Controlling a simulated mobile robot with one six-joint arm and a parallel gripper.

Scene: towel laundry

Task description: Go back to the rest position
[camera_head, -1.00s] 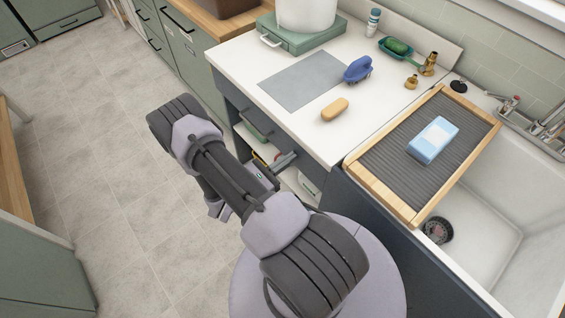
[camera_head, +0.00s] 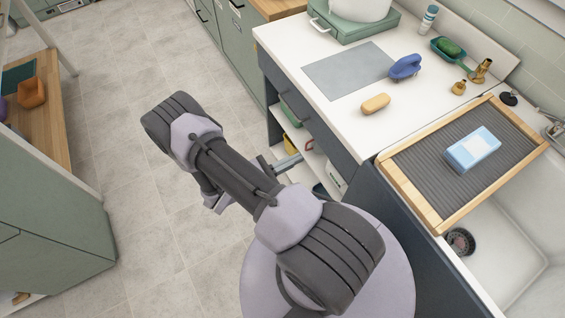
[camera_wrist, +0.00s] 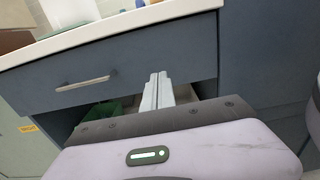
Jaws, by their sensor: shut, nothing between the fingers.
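My gripper (camera_wrist: 158,88) is shut and empty in the wrist view, its two pale fingers together in front of the dark blue cabinet. In the head view its fingers (camera_head: 290,162) show beside the open shelf of that cabinet, partly behind my folded arm. I cannot tell whether they touch the cabinet. A closed drawer (camera_wrist: 95,82) with a metal handle is just beyond the fingers in the wrist view.
The white counter (camera_head: 330,118) holds a tan bar (camera_head: 376,104), a blue brush-like item (camera_head: 405,67) and a grey mat (camera_head: 347,70). A wooden-framed washboard (camera_head: 421,175) with a blue-white package (camera_head: 472,149) lies over the sink (camera_head: 500,245). Floor (camera_head: 120,120) on the left is clear.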

